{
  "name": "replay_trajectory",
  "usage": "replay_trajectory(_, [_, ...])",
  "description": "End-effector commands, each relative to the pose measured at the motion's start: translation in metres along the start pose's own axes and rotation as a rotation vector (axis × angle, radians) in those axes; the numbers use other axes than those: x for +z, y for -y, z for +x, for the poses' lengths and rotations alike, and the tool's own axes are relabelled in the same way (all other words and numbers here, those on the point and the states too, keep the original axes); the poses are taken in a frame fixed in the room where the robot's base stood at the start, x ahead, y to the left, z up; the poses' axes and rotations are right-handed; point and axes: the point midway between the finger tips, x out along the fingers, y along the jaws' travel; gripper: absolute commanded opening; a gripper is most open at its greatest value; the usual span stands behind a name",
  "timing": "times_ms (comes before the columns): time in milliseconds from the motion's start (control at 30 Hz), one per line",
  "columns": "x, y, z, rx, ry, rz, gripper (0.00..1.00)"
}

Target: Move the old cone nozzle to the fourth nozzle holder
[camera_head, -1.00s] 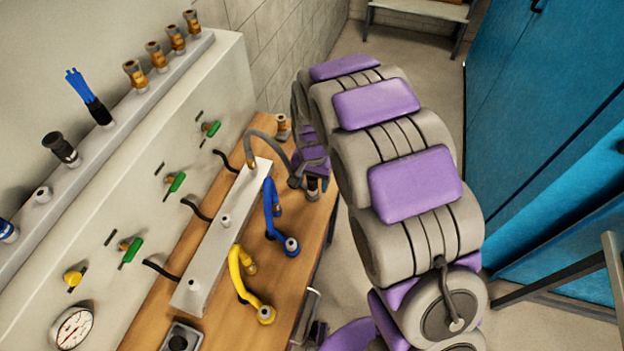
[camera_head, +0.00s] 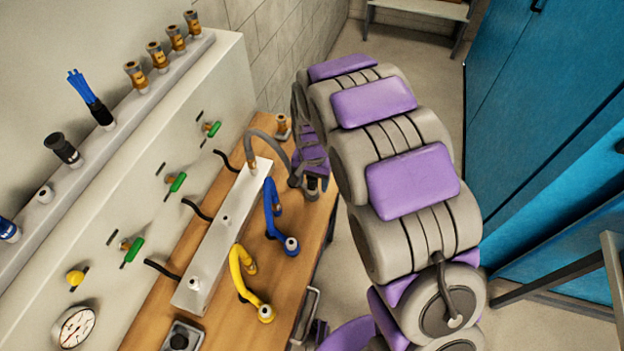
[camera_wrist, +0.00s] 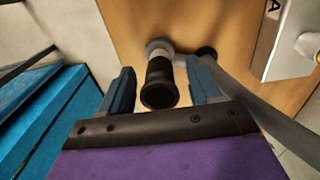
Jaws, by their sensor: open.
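In the wrist view, a black round-mouthed nozzle piece (camera_wrist: 159,85) with a grey collar stands between the two blue-grey fingers of my gripper (camera_wrist: 160,88). The fingers are open, with a gap on each side of it. In the head view my gripper (camera_head: 312,180) is small, at the table's far right edge by the end of the grey hose (camera_head: 270,140), and partly hidden by my arm. I cannot tell which piece is the old cone nozzle. The ledge has one bare holder post (camera_head: 44,194).
The ledge (camera_head: 130,118) at left holds several copper-coloured nozzles, a blue brush (camera_head: 92,98) and a black nozzle (camera_head: 63,150). Blue lockers (camera_head: 540,130) stand at right.

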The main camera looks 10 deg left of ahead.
Motion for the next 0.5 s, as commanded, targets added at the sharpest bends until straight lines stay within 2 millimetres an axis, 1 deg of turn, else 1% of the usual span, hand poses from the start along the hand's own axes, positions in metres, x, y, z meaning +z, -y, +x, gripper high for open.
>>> replay_trajectory(33, [-0.0001, 0.0, 0.0001, 0.0, 0.0, 0.0, 0.63])
replay_trajectory(67, [0.0, 0.0, 0.0001, 0.0, 0.0, 0.0, 0.6])
replay_trajectory(500, [0.0, 0.0, 0.0001, 0.0, 0.0, 0.0, 0.18])
